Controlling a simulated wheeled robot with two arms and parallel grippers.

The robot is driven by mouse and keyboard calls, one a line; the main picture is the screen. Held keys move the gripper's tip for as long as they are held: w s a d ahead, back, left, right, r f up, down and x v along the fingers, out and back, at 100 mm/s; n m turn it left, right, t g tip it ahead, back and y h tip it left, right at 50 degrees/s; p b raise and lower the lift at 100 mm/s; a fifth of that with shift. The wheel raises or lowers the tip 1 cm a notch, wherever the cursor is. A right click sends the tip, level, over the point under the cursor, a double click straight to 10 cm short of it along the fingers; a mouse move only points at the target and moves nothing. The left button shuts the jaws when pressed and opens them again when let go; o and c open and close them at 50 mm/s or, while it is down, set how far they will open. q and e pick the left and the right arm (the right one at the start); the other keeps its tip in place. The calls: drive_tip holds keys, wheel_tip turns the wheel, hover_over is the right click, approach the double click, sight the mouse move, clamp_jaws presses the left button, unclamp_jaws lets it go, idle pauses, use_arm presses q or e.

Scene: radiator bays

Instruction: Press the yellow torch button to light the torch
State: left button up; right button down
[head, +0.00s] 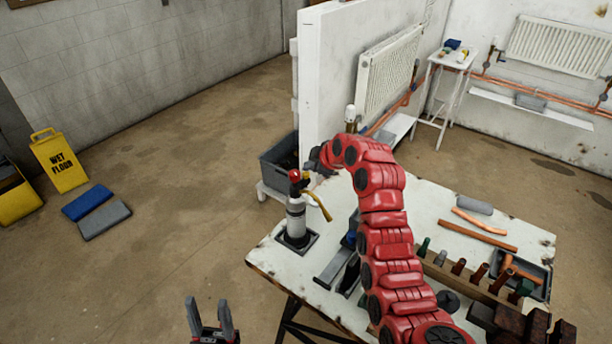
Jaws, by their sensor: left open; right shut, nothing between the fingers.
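The torch (296,218) stands upright near the left corner of the white worktable. It has a pale cylinder on a dark square base, a red knob on top and a brass-coloured nozzle pointing down to the right. A small yellow part (305,181) shows at its head, which looks like the button. My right arm reaches over the table, and its gripper (316,160) is shut and empty just right of and above the torch head. I cannot tell whether it touches. I see no flame. My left gripper (211,318) is open and empty at the bottom, off the table.
The worktable (270,256) also holds a grey tray, copper pipes (478,235) and a rack of bottles (470,277). A white partition (325,80) with a radiator rises behind the torch. A grey bin (279,164) stands behind the table. The floor at left is mostly clear.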

drive_tip(key=shift+f, duration=0.2)
drive_tip(key=shift+f+b, duration=0.45)
drive_tip(key=shift+b, duration=0.35)
idle(0.6)
drive_tip(key=shift+r, duration=0.15)
drive_tip(key=shift+r+b, duration=0.4)
drive_tip(key=shift+r, duration=0.4)
wheel_tip(320, 180, up, 5)
drive_tip(key=shift+f+b, duration=0.1)
drive_tip(key=shift+b, duration=0.45)
